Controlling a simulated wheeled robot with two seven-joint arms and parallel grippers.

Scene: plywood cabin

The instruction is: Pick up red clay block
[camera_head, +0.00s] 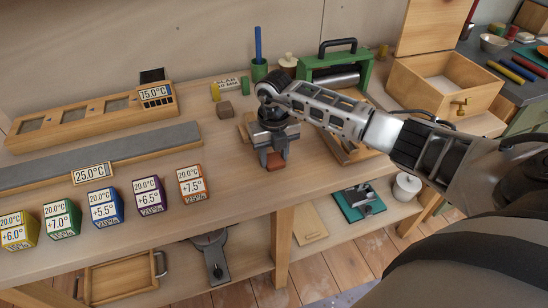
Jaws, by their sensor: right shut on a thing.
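The red clay block (275,161) is a small reddish-brown block at the middle of the wooden workbench. My right gripper (274,157) points down at it, with its fingers on either side, shut on the block. The fingers and gripper body hide the block's upper part. I cannot tell whether the block is touching the bench or just above it. My left gripper is not in view.
Several colored label cubes (104,207) stand along the front left. Behind them lie a grey slab (110,152) and a wooden rack (90,117).

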